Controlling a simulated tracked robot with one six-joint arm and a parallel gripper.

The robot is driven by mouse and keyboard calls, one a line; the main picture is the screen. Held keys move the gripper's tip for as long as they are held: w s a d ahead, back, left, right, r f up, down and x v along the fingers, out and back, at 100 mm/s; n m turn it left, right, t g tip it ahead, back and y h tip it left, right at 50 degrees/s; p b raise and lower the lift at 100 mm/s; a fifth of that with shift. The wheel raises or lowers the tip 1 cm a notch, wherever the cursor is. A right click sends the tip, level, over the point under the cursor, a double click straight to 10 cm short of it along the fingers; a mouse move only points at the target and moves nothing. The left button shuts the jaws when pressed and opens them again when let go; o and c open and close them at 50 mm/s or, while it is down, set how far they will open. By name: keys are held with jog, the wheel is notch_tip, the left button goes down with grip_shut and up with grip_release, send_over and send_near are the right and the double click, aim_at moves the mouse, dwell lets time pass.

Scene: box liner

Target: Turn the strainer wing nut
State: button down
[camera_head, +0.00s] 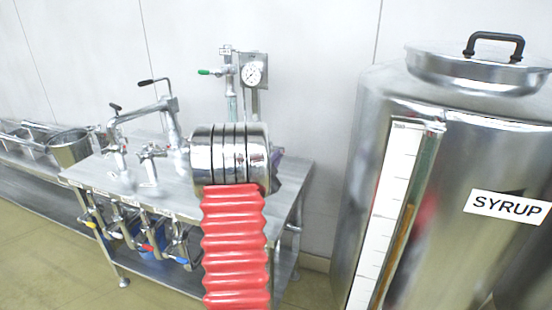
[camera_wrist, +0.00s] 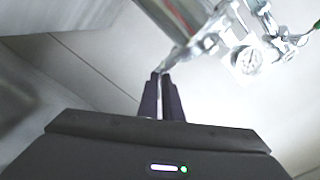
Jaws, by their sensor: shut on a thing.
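My gripper (camera_wrist: 161,80) shows in the wrist view as two dark fingers, nearly together at the tips. They are shut on a small metal piece at the end of a shiny chrome fitting (camera_wrist: 185,50), taken as the strainer wing nut. The nut's wings are mostly hidden between the fingertips, so its angle cannot be told. In the head view my red-sleeved arm and its chrome section cover the middle of the bench, and the nut and fingertips cannot be made out there.
A steel bench (camera_head: 84,172) carries pipework (camera_head: 147,113), with several colored valve handles below. A pressure gauge (camera_head: 252,75) and green-handled valve (camera_head: 204,72) stand behind; the gauge also shows in the wrist view (camera_wrist: 246,61). A large SYRUP tank (camera_head: 455,165) stands close on the right.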

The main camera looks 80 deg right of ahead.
jog(key=m, duration=0.6)
jog(key=shift+s+f+m, duration=0.2)
jog(key=shift+f+m, duration=0.05)
jog(key=shift+m, duration=0.15)
jog(key=c, duration=1.9)
grip_release()
jog(key=shift+c, duration=0.2)
jog(key=shift+r, duration=0.1)
jog(key=shift+w, duration=0.1)
jog(key=w+a, duration=0.1)
jog(key=a, duration=1.2)
jog(key=shift+a, duration=0.4)
jog(key=shift+w, duration=0.1)
